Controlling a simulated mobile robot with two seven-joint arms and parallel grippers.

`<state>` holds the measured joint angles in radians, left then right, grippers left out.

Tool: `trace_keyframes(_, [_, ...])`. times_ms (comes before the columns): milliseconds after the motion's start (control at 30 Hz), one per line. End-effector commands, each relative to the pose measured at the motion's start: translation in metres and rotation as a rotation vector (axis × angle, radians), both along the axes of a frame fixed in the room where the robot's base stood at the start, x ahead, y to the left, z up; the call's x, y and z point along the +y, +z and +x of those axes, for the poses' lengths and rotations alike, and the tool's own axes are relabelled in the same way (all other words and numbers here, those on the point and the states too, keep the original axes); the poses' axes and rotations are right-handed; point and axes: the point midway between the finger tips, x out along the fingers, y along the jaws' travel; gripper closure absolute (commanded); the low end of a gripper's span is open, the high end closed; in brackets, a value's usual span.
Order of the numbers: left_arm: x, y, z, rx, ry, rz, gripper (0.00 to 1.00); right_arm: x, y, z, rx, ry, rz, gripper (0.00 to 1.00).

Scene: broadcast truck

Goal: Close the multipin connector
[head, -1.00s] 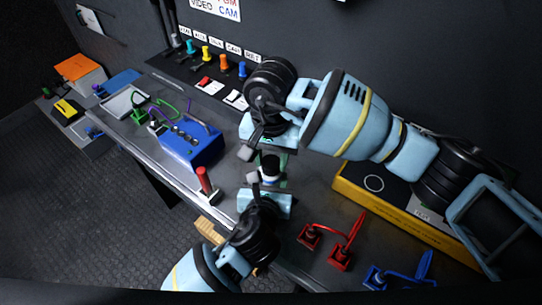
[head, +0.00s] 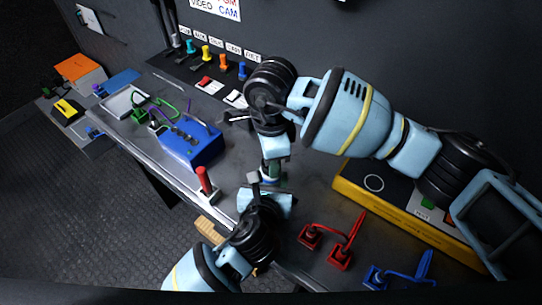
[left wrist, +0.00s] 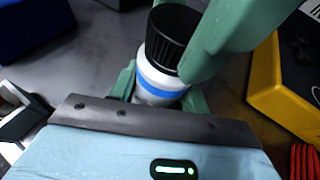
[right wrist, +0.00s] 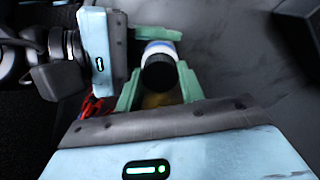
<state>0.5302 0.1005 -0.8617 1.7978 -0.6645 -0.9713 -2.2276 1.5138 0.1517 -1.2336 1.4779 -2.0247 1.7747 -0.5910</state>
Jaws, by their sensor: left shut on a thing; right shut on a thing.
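The multipin connector is a white cylinder with a blue band (left wrist: 158,82) and a black ribbed part (left wrist: 172,38) on top, seen in the left wrist view. The ribbed part also shows end-on in the right wrist view (right wrist: 158,72). My left gripper (head: 268,184) has its green fingers on either side of the white body and is shut on it. My right gripper (head: 271,168) comes from above, its green fingers on either side of the black part, shut on it. The two grippers are very close together. In the head view they hide most of the connector.
A blue box (head: 192,143) with cables stands to the left, near a red-handled lever (head: 204,182). Red connectors (head: 340,257) and blue ones (head: 375,278) lie at front right. A yellow-edged case (head: 400,209) stands right. Some bare bench lies between the box and grippers.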

Motion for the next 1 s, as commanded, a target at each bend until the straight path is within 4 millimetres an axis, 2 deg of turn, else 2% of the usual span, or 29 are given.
trace_keyframes(1000, [0.0009,0.0,0.0005,0.0,0.002,0.001,1.0,0.0006,-0.0013,-0.0005,0.002,-1.659,-0.002,0.89])
